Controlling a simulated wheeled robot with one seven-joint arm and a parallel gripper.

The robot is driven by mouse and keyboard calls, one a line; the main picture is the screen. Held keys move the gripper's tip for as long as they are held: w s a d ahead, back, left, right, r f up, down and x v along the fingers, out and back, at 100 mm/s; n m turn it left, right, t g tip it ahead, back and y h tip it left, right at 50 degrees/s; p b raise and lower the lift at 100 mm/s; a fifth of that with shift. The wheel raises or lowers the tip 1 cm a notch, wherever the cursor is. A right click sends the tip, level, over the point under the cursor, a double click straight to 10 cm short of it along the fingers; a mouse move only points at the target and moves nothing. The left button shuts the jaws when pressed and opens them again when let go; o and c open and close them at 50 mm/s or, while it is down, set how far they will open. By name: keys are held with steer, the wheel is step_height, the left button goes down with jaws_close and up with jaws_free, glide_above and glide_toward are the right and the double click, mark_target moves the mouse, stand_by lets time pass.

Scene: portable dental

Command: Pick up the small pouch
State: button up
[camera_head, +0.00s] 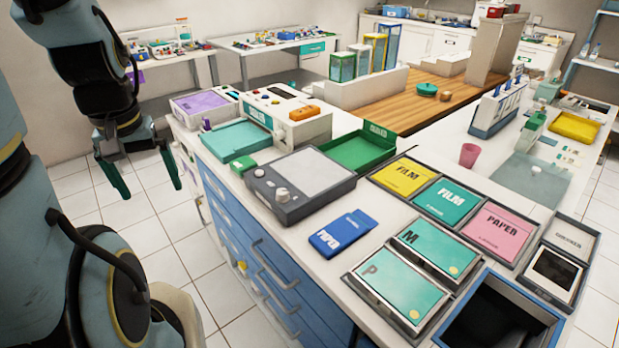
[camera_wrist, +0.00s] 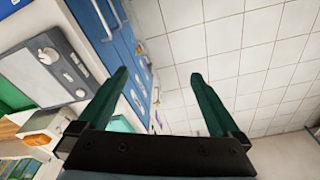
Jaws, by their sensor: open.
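A small flat blue packet with white lettering (camera_head: 342,232) lies on the white counter, in front of a grey device. It looks like the small pouch, though I cannot be certain. I do not make it out in the wrist view. My gripper (camera_head: 152,193) hangs over the tiled floor left of the counter, pointing down, well apart from the packet. Its two green fingers are spread with nothing between them. They also show in the wrist view (camera_wrist: 159,75), against floor tiles and blue drawers.
The grey device (camera_head: 299,184) stands behind the packet, with a green tray (camera_head: 381,150) beyond it. Boxes labelled P (camera_head: 392,290) and M (camera_head: 436,247) sit to its right. A dark open bin (camera_head: 497,325) is at the front right. Blue drawers (camera_head: 262,250) form the counter's side.

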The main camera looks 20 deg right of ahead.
steer(key=w+d+f+m+b, duration=0.1)
steer(key=d+f+m+b, duration=0.2)
steer(key=d, duration=0.6)
steer(key=m+g+b, duration=0.2)
steer(key=m, duration=0.9)
glide_above(341, 231)
step_height(341, 231, down, 8)
steer(key=shift+r, duration=0.1)
steer(key=shift+f+p, duration=0.65)
steer(key=shift+f, duration=2.2)
steer(key=c, duration=1.1)
